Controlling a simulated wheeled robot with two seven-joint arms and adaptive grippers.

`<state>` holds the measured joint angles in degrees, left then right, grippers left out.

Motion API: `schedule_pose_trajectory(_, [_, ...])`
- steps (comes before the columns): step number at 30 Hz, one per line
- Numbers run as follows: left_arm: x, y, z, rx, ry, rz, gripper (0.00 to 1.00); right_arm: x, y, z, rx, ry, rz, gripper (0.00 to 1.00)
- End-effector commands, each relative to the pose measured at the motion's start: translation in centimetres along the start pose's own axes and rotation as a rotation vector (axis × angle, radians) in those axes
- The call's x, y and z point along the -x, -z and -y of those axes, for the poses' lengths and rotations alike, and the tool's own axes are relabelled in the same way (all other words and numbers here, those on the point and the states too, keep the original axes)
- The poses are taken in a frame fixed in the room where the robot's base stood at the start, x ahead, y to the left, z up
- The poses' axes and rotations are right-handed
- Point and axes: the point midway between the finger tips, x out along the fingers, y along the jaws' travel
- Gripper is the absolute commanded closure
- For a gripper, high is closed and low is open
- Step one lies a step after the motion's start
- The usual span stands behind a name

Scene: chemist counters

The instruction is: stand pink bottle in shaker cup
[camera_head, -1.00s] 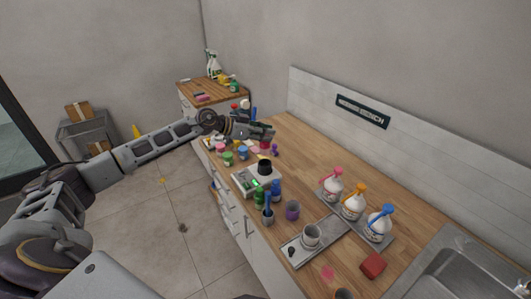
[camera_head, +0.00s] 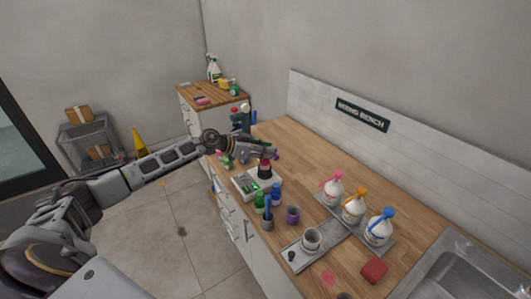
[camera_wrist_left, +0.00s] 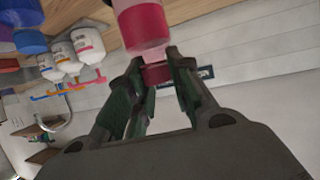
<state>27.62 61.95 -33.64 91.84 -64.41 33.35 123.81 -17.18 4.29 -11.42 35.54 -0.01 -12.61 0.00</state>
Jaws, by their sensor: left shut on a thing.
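My left gripper (camera_head: 268,152) reaches in from the left over the counter. In the left wrist view its fingers (camera_wrist_left: 160,80) are shut on the red cap of the pink bottle (camera_wrist_left: 141,25). The bottle hangs from the fingers, its lower end cut off by the frame edge. In the head view the bottle (camera_head: 265,162) shows as a small pink-red patch under the gripper, right at the dark shaker cup (camera_head: 264,172). The cup sits on a white device (camera_head: 240,181). I cannot tell whether the bottle is inside the cup or just above it. My right gripper is out of view.
Green bottles (camera_head: 259,199), a blue bottle (camera_head: 276,191) and a purple cup (camera_head: 293,215) stand close in front of the device. Pump bottles (camera_head: 354,208) stand at the right.

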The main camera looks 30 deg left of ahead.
Motion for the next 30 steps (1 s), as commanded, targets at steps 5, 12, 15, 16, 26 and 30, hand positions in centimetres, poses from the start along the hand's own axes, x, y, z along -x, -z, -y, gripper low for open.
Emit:
schedule_pose_trajectory(5, [-0.4, -0.9, 0.0, 0.0, 0.001, -0.001, 1.0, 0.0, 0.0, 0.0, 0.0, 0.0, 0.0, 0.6])
schedule_pose_trajectory(12, [-0.4, -0.9, 0.0, -0.001, 0.001, -0.001, 1.0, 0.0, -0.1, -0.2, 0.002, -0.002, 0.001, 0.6])
schedule_pose_trajectory(15, [-0.4, -1.0, 0.0, 0.0, 0.001, -0.001, 1.0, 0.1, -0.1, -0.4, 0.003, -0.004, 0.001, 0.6])
schedule_pose_trajectory(16, [-0.4, -1.1, 0.0, 0.0, 0.001, -0.001, 1.0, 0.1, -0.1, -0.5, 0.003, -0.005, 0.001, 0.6])
schedule_pose_trajectory(26, [-0.6, -1.5, 0.0, 0.0, 0.001, -0.001, 0.69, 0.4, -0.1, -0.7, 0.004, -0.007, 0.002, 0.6])
schedule_pose_trajectory(30, [-0.6, -1.5, 0.0, 0.0, 0.001, -0.001, 0.57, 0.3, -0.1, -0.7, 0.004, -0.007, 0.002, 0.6])
